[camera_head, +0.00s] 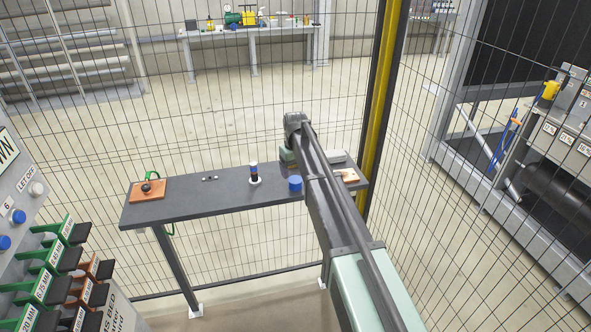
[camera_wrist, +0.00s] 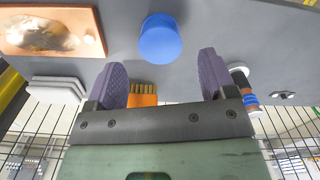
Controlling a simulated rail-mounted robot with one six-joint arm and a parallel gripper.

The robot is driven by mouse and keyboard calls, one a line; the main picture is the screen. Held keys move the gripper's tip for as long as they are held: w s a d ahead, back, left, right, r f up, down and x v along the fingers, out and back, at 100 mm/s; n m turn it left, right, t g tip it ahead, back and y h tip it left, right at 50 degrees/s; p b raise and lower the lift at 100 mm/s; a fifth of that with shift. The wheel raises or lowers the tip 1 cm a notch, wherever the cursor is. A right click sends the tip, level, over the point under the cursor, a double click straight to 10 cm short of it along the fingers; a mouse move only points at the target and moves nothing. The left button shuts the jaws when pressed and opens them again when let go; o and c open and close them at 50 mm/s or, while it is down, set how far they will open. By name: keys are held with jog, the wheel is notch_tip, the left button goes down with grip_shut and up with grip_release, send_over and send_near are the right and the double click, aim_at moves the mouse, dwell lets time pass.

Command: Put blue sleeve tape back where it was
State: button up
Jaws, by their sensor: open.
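My gripper (camera_wrist: 162,64) is open in the wrist view, with two purple fingers apart and nothing held between them. A plain blue cylinder (camera_wrist: 160,40) stands on the bench beyond the fingertips, roughly centred between them; the head view shows it (camera_head: 295,184) just left of my arm. A slim post on a white base (camera_head: 254,173) stands left of it, with blue and dark bands; in the wrist view its blue bands (camera_wrist: 250,99) show beside the right finger. I cannot tell for certain which blue thing is the sleeve tape. My gripper's fingers are hidden in the head view.
The dark bench (camera_head: 210,202) also holds an orange board with a dark knob (camera_head: 148,189) and small dark parts (camera_head: 209,178). An orange brush (camera_wrist: 143,97), grey plates (camera_wrist: 57,89) and an orange board with a silvery patch (camera_wrist: 50,32) lie near my gripper. Mesh fencing stands behind.

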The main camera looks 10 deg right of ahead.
aim_at(296, 180)
notch_tip(296, 180, up, 8)
jog(key=p, duration=0.6)
jog(key=s+m, duration=0.3)
jog(key=s, duration=3.2)
jog(key=shift+m, duration=0.3)
jog(key=shift+f, duration=0.15)
